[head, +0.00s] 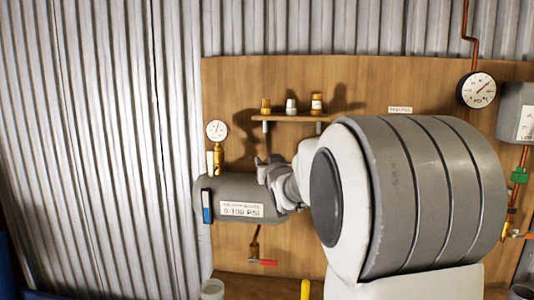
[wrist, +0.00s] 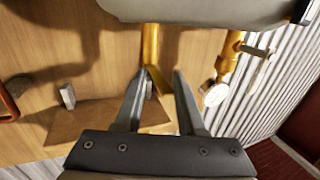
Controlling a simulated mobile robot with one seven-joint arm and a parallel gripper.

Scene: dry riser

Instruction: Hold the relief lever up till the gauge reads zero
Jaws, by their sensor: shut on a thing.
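A grey tank (head: 240,200) with a "PSI" label lies against a wooden board. A small round gauge (head: 216,130) stands on a brass fitting (head: 218,158) at its left end; its needle is too small to read. My gripper (head: 266,163) is just above the tank's right part. In the wrist view my gripper (wrist: 158,76) has a brass relief lever (wrist: 158,84) between its fingers, beside an upright brass stem (wrist: 150,44) from the tank. The gauge also shows there (wrist: 214,94), edge-on. In the head view my arm and gripper hide the lever.
A wooden shelf (head: 290,118) with several small fittings is above the gripper. A larger gauge (head: 478,90) and a grey box (head: 516,112) are at the right. A pale handle (wrist: 262,62) sits by the brass fitting. A red-handled valve (head: 262,262) is below the tank.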

